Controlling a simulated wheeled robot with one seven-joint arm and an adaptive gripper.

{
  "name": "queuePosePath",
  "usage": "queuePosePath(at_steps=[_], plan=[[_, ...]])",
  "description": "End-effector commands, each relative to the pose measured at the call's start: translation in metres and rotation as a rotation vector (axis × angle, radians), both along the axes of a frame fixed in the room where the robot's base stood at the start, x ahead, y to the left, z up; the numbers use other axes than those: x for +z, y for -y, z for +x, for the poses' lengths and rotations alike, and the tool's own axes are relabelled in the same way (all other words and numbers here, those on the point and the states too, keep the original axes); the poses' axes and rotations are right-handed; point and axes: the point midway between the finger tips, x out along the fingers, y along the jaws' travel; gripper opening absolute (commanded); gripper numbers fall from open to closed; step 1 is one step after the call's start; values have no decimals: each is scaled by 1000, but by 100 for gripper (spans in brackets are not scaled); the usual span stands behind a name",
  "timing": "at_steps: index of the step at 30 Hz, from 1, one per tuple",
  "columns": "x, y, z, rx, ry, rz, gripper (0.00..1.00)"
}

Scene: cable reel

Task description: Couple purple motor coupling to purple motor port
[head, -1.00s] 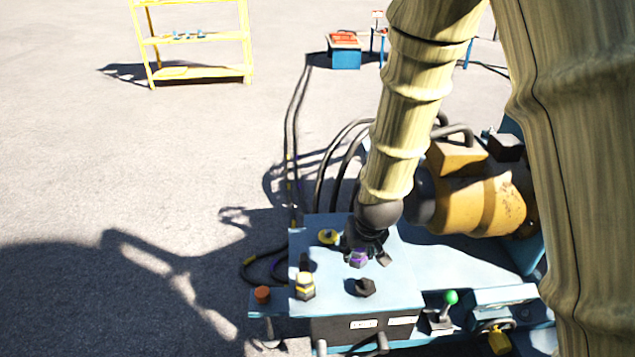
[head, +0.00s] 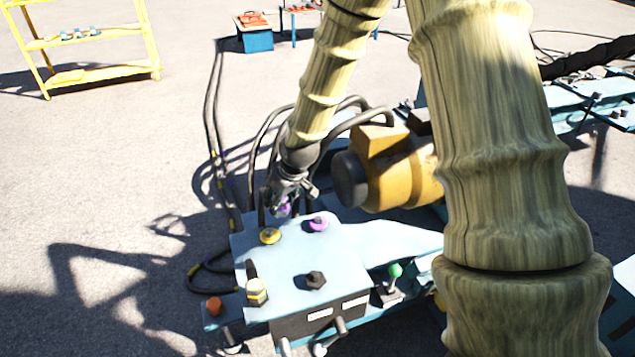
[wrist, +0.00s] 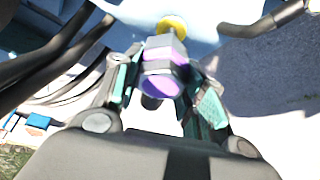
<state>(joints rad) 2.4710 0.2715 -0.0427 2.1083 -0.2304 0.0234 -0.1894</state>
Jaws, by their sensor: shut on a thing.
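My gripper (head: 286,196) is shut on the purple motor coupling, a grey hexagonal piece with purple on it. The purple coupling (head: 284,209) shows small at the fingertips in the head view. In the wrist view the coupling (wrist: 164,72) sits between both fingers, its purple round end facing the camera. The purple motor port (head: 317,224) is a purple ring with a dark top on the back of the light blue panel (head: 290,262). My gripper is left of and behind this port, apart from it, near the panel's back edge.
A yellow port (head: 270,236) lies near my gripper and shows in the wrist view (wrist: 172,22). Black hoses loop behind the panel, beside the orange motor (head: 395,170).

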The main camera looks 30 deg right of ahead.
Motion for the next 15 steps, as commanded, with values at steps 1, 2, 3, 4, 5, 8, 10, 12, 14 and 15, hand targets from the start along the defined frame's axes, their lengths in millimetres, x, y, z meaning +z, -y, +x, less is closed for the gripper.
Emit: queuePosePath(at_steps=[1,2,3,4,5,8,10,12,14,15], plan=[[3,16,3,6,2,2,12],[2,25,4,13,2,1,12],[2,36,6,24,3,-2,12],[1,45,7,30,2,-3,12],[-1,53,7,38,2,-5,12],[-5,80,8,60,1,-13,12],[-9,95,7,72,0,-18,12],[-12,108,6,82,-1,-23,12],[-14,116,5,89,-2,-27,12],[-15,120,5,91,-3,-28,12]])
